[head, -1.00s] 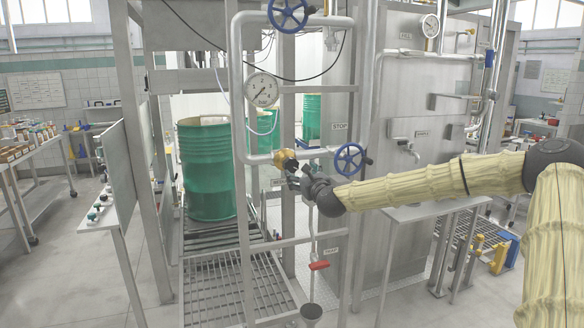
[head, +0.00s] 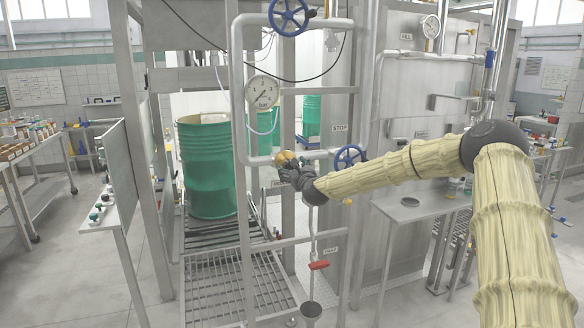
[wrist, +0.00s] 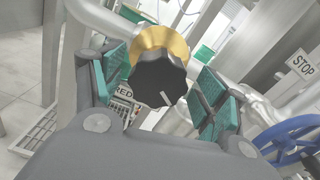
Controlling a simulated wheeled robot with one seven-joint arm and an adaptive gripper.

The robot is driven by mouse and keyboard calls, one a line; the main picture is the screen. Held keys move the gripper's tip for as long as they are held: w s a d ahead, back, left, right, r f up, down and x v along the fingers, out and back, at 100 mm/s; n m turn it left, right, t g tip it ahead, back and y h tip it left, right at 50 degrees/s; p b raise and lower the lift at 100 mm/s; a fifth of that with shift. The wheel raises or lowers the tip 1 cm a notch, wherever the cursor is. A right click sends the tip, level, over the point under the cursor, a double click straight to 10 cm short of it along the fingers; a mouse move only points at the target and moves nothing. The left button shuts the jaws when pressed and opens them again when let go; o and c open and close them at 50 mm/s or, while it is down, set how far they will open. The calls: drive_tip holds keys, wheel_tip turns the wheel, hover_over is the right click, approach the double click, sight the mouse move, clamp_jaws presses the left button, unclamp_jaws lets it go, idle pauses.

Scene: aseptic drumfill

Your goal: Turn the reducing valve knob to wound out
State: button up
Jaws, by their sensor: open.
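The reducing valve knob (wrist: 158,82) is black and ridged with a white pointer mark, set on a brass body (wrist: 162,43). In the wrist view it sits between the two teal finger pads of my gripper (wrist: 162,95), with a visible gap at the right pad. My gripper is open around the knob. In the head view my gripper (head: 286,172) is at the brass valve body (head: 284,157) on the pipe, and it hides the knob there. A pressure gauge (head: 262,91) marked bar stands above the pipe.
A blue handwheel (head: 350,157) is close to the right of the valve, and another (head: 289,14) is above. A red-handled lever (head: 319,265) hangs below. Upright pipes surround my gripper. A green drum (head: 207,167) stands behind on rollers.

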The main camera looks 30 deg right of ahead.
drive_tip(key=shift+w, duration=0.1)
drive_tip(key=c, duration=1)
drive_tip(key=shift+f+b, duration=0.1)
drive_tip(key=shift+b, duration=0.2)
